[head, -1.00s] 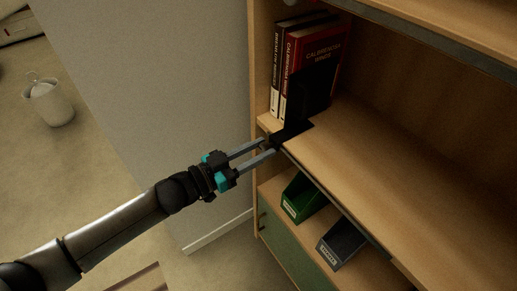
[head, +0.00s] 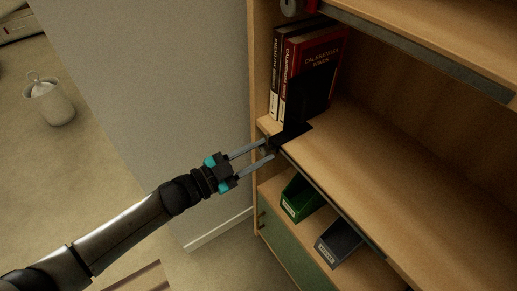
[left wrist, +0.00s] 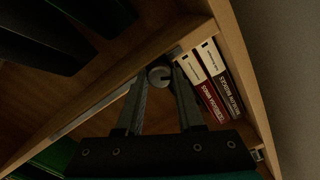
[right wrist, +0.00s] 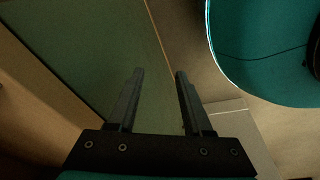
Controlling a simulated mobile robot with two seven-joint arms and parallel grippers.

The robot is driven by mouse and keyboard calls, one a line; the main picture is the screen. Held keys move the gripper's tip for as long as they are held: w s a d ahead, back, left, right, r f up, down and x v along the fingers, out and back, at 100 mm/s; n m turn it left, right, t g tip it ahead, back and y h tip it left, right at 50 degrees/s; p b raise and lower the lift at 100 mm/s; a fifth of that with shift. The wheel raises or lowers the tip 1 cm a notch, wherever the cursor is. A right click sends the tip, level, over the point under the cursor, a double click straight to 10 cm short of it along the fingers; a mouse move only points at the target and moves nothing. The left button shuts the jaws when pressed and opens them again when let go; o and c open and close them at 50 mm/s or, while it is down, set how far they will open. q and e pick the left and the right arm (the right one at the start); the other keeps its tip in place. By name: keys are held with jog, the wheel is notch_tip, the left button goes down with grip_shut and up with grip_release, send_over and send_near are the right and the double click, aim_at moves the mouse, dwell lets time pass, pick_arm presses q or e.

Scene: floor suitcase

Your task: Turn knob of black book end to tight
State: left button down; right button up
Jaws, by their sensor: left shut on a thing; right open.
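The black book end (head: 312,92) stands upright on the middle shelf against the books, its base plate (head: 290,135) reaching to the shelf's front edge. Its knob shows in the left wrist view as a small round grey disc (left wrist: 159,75) below the shelf edge, between the fingertips. My left gripper (head: 269,149) is at that edge, shut on the knob; in the head view its fingers partly hide the knob. My right gripper (right wrist: 158,72) is open and empty, seen only in the right wrist view.
Several books (head: 290,70) lean at the shelf's left end. The shelf board (head: 400,185) right of the book end is bare. Below stand a green file box (head: 300,199) and a dark grey one (head: 338,240). A wall (head: 190,110) is to the left.

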pick_arm(q)
jog(key=m, duration=0.3)
jog(key=shift+m, duration=0.4)
jog(key=m, duration=0.3)
jog(key=shift+f+m, duration=0.15)
jog(key=shift+m, duration=0.65)
jog(key=shift+m+b, duration=0.3)
jog(key=shift+m, duration=1.4)
pick_arm(e)
jog(key=shift+w+a+r, duration=0.1)
jog(key=shift+w+r, duration=0.1)
jog(key=shift+w, duration=0.15)
jog(key=shift+s+a, duration=0.15)
jog(key=shift+s, duration=0.1)
pick_arm(q)
jog(key=c, duration=0.6)
grip_release()
jog(key=shift+o, duration=0.2)
pick_arm(e)
jog(key=shift+w, duration=0.1)
jog(key=shift+w, duration=0.15)
pick_arm(q)
jog(key=shift+s, duration=0.1)
pick_arm(e)
jog(key=shift+r, duration=0.1)
